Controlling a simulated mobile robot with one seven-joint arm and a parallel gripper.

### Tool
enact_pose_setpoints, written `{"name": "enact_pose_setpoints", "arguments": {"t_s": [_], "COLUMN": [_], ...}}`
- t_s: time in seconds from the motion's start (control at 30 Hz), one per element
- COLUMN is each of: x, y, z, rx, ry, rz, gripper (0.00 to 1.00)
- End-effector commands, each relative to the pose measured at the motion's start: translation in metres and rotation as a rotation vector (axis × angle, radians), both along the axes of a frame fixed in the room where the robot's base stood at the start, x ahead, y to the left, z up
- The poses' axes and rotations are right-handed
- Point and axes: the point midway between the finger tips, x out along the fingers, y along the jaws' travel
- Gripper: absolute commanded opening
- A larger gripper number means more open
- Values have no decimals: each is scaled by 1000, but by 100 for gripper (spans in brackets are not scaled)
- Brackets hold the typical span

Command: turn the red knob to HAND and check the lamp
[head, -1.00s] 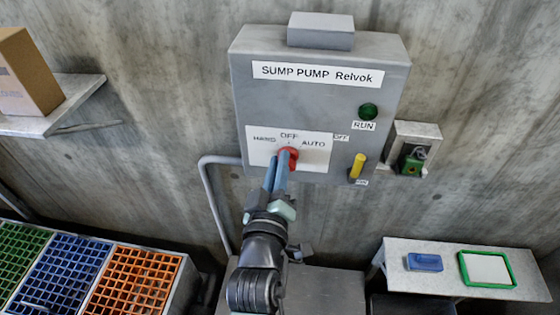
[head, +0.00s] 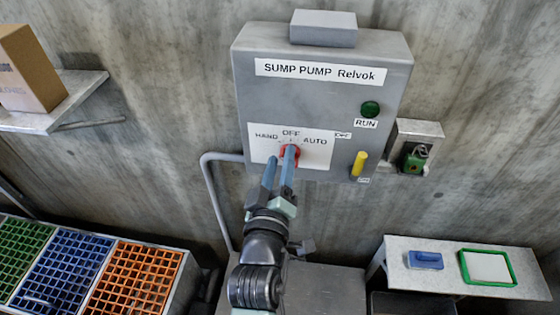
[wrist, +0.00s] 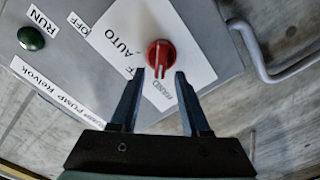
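The red knob (wrist: 160,54) sits on a white plate (wrist: 140,28) marked HAND, OFF and AUTO. In the wrist view its bar points towards the HAND label (wrist: 165,90). In the head view the knob (head: 284,153) is partly hidden behind a finger. My gripper (wrist: 160,73) is open, its fingertips apart on either side of the knob's bar, with gaps visible; its fingers (head: 280,155) also show spread in the head view. The RUN lamp (head: 370,109) is dark green without visible glow; it also shows in the wrist view (wrist: 31,38).
The grey SUMP PUMP box (head: 240,85) hangs on the concrete wall. A conduit (head: 212,185) bends at the left. A shelf (head: 400,262) holds a blue item and green-framed board.

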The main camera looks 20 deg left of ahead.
Motion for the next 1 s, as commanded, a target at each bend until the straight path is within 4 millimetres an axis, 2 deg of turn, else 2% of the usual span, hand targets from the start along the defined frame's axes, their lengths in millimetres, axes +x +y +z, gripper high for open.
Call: {"name": "enact_pose_setpoints", "arguments": {"t_s": [0.27,0.8,1.0], "x": [-9,-99,-119], "y": [-2,-29,-34], "z": [-2,-3,-2], "rx": [1,0,1], "ry": [1,1,1], "rz": [1,0,1], "gripper": [46,46,46]}}
